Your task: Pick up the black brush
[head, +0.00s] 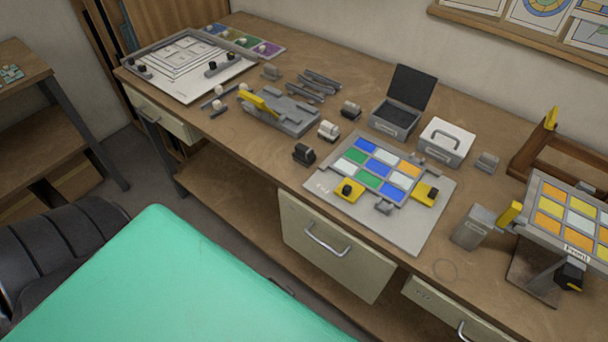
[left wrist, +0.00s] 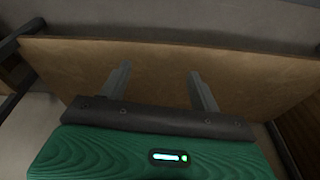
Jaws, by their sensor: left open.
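I cannot make out a black brush for certain in the head view. Small dark blocks stand on the workbench: one black block (head: 303,153) left of the coloured glass panel, and a darker grey-black block (head: 350,109) behind it. My left gripper (left wrist: 160,82) shows in the left wrist view, its two grey fingers spread apart with nothing between them, over a plain brown wooden surface (left wrist: 160,65). Neither gripper shows in the head view.
The workbench (head: 240,130) holds a coloured glass panel (head: 365,145), an open grey box (head: 393,118), a white lidded box (head: 446,140), a grey holder (head: 474,229) and a tilted panel rack (head: 570,215). A drawing board (head: 165,82) lies at the far left. The front-left bench strip is clear.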

